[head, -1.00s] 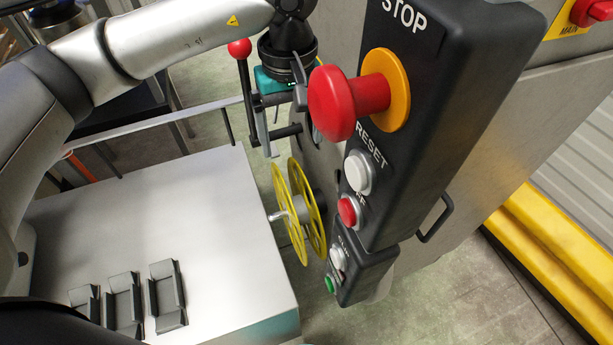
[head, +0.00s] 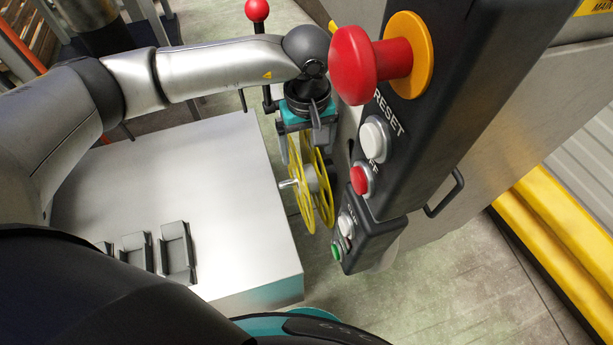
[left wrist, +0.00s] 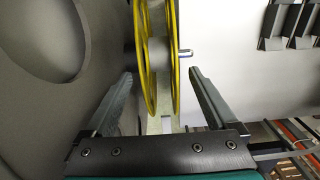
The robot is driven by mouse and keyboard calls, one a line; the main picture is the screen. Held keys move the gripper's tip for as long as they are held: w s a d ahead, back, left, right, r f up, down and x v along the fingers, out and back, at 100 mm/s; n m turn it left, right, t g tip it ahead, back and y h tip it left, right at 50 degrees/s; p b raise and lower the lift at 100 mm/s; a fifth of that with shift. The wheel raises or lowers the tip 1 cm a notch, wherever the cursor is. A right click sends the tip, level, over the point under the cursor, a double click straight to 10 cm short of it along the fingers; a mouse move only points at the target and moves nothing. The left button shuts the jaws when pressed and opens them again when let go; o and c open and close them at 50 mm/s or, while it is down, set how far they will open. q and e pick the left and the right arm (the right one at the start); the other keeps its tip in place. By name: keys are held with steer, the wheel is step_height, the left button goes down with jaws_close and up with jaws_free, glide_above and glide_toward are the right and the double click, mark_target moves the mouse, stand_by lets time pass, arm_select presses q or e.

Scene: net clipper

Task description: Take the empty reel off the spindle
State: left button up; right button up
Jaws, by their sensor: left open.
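The empty yellow reel (head: 302,185) has two spoked flanges and a pale hub. It sits on the spindle (head: 287,184), whose metal tip sticks out on the left, over the grey table's right edge. My left gripper (head: 305,140) is above the reel in the head view, pointing down and partly hidden by its wrist. In the left wrist view the left gripper (left wrist: 160,88) is open, with one finger on each side of the reel (left wrist: 157,55). Gaps show between the fingers and the flanges. The spindle tip (left wrist: 186,52) shows beside the right flange. My right gripper is not in view.
A control box (head: 440,90) with a large red stop button (head: 365,65) stands close to the right of the reel. A red-knobbed lever (head: 257,10) rises behind my left wrist. Several dark holders (head: 176,252) sit on the grey table (head: 225,190), which is otherwise clear.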

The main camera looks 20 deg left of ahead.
arm_select(q)
steer(key=shift+f, duration=1.4)
jaws_close()
steer(key=shift+r, duration=0.1)
